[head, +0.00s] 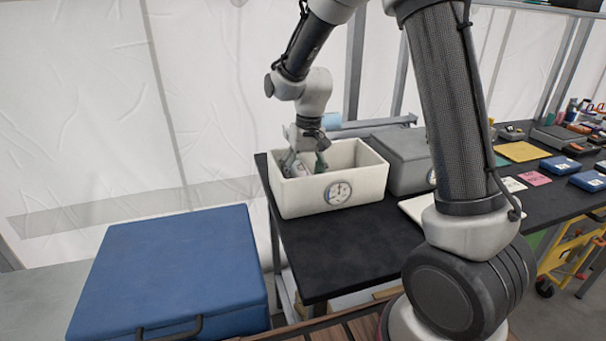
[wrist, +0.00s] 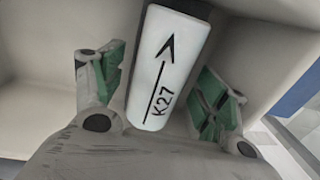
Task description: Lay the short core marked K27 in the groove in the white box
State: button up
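The short core marked K27 (wrist: 168,65) is white, with black lettering and a long black arrow, and shows in the middle of the wrist view. My gripper (wrist: 160,90) is open, with one green-padded finger on each side of the core. A gap shows between the core and each finger. In the head view my gripper (head: 305,166) reaches down inside the white box (head: 338,196), which has a round dial mark on its front. I cannot make out the core clearly there. The groove is not visible, and the box floor is mostly hidden by the front wall and my gripper.
The white box stands at the left end of a black table (head: 335,250). A grey case (head: 402,158) stands close to its right. A large blue case (head: 175,275) is at the front left. Several small items crowd the table's right part. The table in front of the box is clear.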

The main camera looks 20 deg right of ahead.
jog(key=shift+r, duration=0.1)
notch_tip(320, 180, up, 12)
jog(key=d, duration=0.1)
dwell(0.4)
jog(key=shift+d, duration=0.1)
dwell(0.4)
jog(key=s+d+r+t, duration=0.1)
jog(key=s+d, duration=0.3)
jog(key=s, duration=0.4)
jog(key=s+d+r+t, duration=0.2)
jog(key=s+d, duration=0.3)
jog(key=s, duration=0.4)
jog(key=s+d+r+t+h, duration=0.1)
jog(key=s+d, duration=0.3)
jog(key=s, duration=0.5)
jog(key=shift+d+r, duration=0.3)
jog(key=shift+r, duration=0.1)
jog(key=shift+s+a, duration=0.1)
